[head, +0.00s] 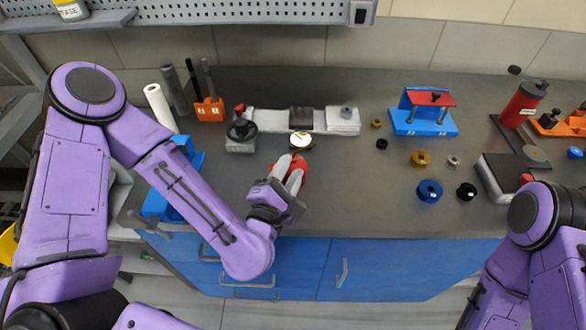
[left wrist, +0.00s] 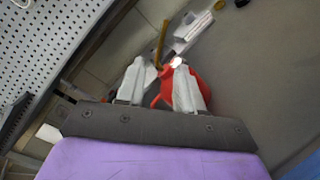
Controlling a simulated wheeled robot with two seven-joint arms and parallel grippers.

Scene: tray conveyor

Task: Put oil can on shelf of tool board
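The red oil can (head: 301,164) stands on the grey bench top near its front edge, partly hidden by my left gripper (head: 288,171). The gripper's pale fingers are parted at the can. In the left wrist view, the red can (left wrist: 202,83) shows between and behind the left gripper's fingers (left wrist: 165,72). I cannot tell whether they press on it. The perforated tool board (head: 240,12) is at the top, with its grey shelf (head: 95,21) at the left end. My right gripper is out of view.
A yellow-and-white container (head: 71,9) stands on the shelf. Behind the can are a dial gauge (head: 300,141) and a grey vise-like fixture (head: 262,121). A white roll (head: 159,108) is to the left. A blue-and-red fixture (head: 424,112) and several knobs are to the right.

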